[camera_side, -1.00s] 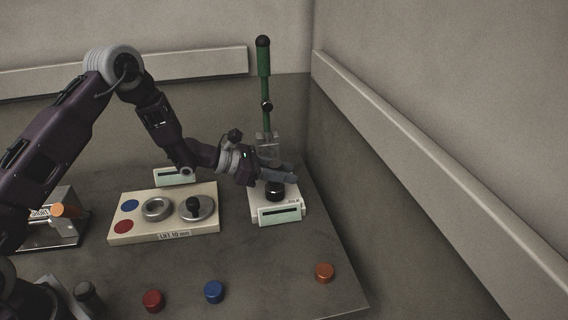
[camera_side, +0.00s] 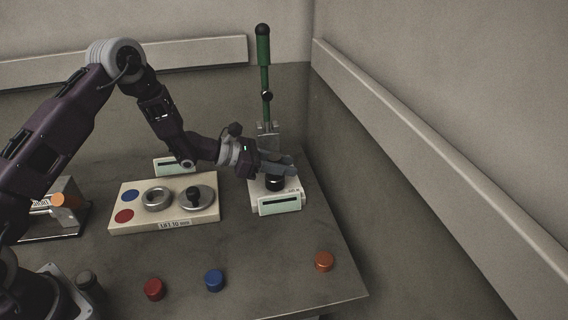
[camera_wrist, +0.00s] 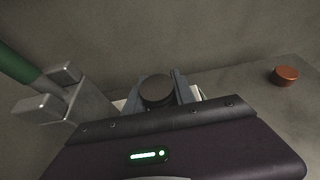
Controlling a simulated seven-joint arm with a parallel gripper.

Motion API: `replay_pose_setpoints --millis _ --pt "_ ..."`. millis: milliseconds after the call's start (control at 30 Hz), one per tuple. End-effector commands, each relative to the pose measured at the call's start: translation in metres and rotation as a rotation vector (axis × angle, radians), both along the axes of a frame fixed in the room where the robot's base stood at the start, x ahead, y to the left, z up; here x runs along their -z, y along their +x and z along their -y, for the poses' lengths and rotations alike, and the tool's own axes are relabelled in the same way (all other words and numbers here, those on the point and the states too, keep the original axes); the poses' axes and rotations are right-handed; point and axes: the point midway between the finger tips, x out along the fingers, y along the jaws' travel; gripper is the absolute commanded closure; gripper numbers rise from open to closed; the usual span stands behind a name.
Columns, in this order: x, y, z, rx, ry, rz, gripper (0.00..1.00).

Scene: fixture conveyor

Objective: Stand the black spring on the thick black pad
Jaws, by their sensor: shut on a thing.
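The black spring (camera_side: 275,184) shows as a short dark cylinder at the white press stand, below my gripper (camera_side: 282,168). In the wrist view its dark round top (camera_wrist: 157,90) sits upright between the grey fingers of my gripper (camera_wrist: 160,97). My gripper is shut on it. My fingers cover its upper part in the side view. I cannot make out the thick black pad as a separate thing, and cannot tell whether the spring's foot touches it.
The press stand (camera_side: 279,206) carries a green lever (camera_side: 265,70) close behind my gripper. A cream tray (camera_side: 124,229) with two metal rings stands left. Orange (camera_side: 323,261), blue (camera_side: 215,281) and red (camera_side: 153,289) pucks lie in front. A wall is at right.

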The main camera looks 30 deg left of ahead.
Motion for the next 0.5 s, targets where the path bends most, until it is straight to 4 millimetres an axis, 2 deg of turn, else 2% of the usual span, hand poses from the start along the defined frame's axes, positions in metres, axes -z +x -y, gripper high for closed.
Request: replay_pose_setpoints --millis 233,267,300,367,500 --pt "0.0038 0.0001 0.0 0.0 0.0 0.0 1.0" --pt "0.0038 0.0001 0.0 0.0 0.0 0.0 0.65" --pt "0.0037 0.0001 0.0 0.0 0.0 0.0 0.57" --pt "0.0037 0.0001 0.0 0.0 0.0 0.0 0.45" --pt "0.0036 0.0 0.0 0.0 0.0 0.0 0.44"
